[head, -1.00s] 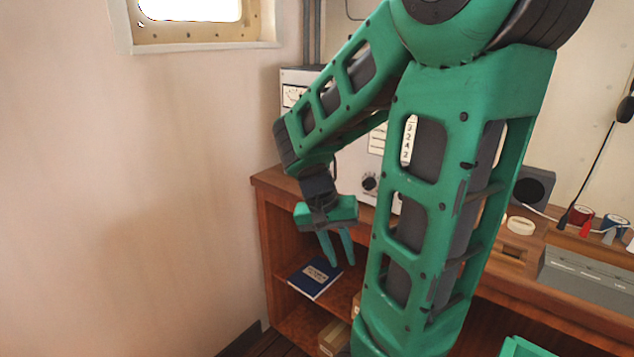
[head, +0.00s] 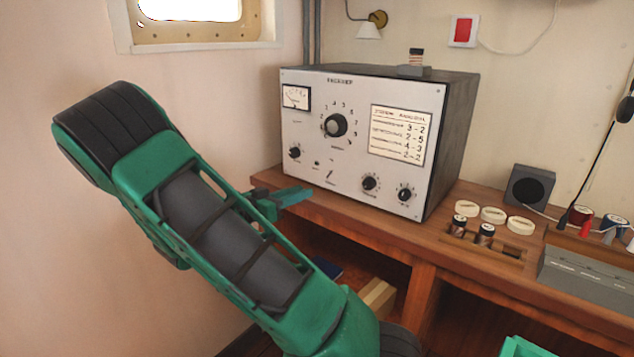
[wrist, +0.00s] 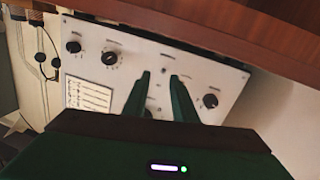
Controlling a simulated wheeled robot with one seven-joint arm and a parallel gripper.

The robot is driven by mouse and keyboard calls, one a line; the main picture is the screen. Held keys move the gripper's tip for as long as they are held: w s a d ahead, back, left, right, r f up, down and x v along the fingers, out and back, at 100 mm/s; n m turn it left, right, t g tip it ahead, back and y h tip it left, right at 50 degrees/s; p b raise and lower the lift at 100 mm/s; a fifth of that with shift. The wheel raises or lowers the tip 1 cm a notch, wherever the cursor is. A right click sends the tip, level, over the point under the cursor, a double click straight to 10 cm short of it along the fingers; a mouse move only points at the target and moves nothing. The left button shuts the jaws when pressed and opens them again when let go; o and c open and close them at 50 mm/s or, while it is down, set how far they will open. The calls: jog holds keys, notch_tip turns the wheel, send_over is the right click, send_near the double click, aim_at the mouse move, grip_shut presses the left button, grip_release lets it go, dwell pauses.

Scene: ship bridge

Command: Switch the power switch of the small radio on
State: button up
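The small radio (head: 350,125) is a box with a white front panel and dark sides, standing on the wooden desk. Its power switch appears to be the small toggle (head: 330,174) low on the panel, between a left knob and two right knobs; I cannot tell its position. My gripper (head: 308,192) is just in front of the panel's lower left, below the toggle in the head view. In the wrist view, its two green fingers (wrist: 161,74) are apart with nothing between them, pointing at the panel (wrist: 128,48).
The wooden desk edge (head: 390,235) runs below the radio, with open shelves underneath. To the right are white rings (head: 493,214), a small speaker (head: 530,187) and a grey box (head: 585,280). The wall (head: 60,250) is to the left.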

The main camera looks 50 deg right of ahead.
aim_at(329, 175)
jog(key=shift+h, duration=0.3)
jog(key=d, duration=1)
jog(key=shift+w+r, duration=0.25)
jog(key=shift+r, duration=0.05)
grip_shut()
